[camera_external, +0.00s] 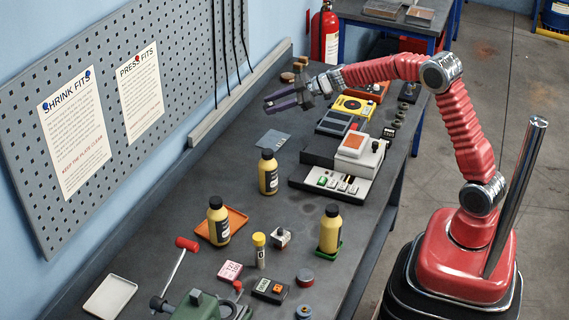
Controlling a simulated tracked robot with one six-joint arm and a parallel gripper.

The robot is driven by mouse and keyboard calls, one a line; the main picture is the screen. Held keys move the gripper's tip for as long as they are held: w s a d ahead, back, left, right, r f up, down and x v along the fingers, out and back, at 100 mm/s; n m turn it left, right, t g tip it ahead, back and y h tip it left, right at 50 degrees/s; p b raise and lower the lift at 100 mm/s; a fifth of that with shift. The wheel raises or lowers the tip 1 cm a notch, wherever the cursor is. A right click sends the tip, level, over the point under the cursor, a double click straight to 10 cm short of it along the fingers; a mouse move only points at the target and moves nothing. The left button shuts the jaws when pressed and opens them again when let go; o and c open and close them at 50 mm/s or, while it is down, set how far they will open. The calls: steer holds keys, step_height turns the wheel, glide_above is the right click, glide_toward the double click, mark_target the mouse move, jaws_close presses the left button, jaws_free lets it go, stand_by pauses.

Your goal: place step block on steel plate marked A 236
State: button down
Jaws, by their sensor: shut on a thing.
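My gripper (280,101) is at the far left part of the bench, above its top, with its fingers pointing left. It is shut on a small dark piece that I take to be the step block; its shape is hard to make out between the fingers. A flat blue-grey plate (272,138) lies on the bench below and in front of my gripper. It looks like the steel plate, but its marking is too small to read. My gripper is apart from this plate.
A white-and-black device (345,160) and a yellow device (353,107) stand to the right. Wooden knobs (287,77) are behind my gripper. The pegboard wall (150,60) bounds the left side.

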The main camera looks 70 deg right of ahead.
glide_above(274, 147)
steer(key=shift+w+f, duration=0.1)
steer(key=shift+f, duration=2)
steer(key=shift+f, duration=0.1)
steer(key=shift+f, duration=3.05)
steer(key=shift+f, duration=1.85)
steer(key=c, duration=1.3)
jaws_free()
steer(key=shift+f, duration=0.1)
steer(key=shift+o, duration=0.2)
